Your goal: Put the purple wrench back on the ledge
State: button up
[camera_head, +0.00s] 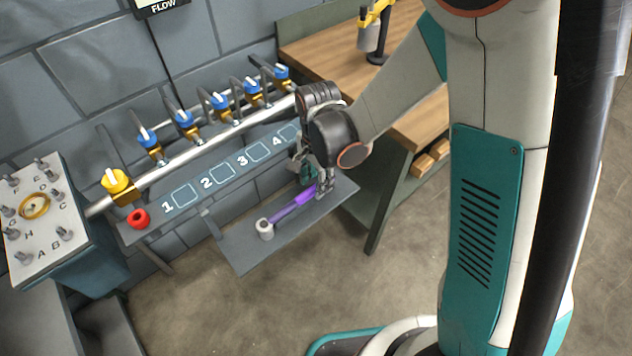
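The purple wrench (295,206) has a purple handle and a grey ring-like head (265,229). It is at the lower grey ledge (240,255), with its head toward the left front and its handle running up to the right. It looks to lie on the ledge or just above it; I cannot tell which. My gripper (325,190) points down at the right end of the handle, with its fingers at or touching the purple part. The handle's far end is partly hidden by the fingers, and their grip is too small to tell.
Above the ledge is a shelf with squares numbered 1 to 4 (184,196) and a red ring (138,217). A pipe with several blue valves (185,122) and one yellow valve (115,181) runs behind. A wooden workbench (330,55) stands right; a control box (35,205) stands left.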

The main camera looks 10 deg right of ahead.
notch_tip(320, 180, up, 10)
jog(key=shift+r, duration=0.2)
jog(key=shift+d, duration=0.15)
dwell(1.0)
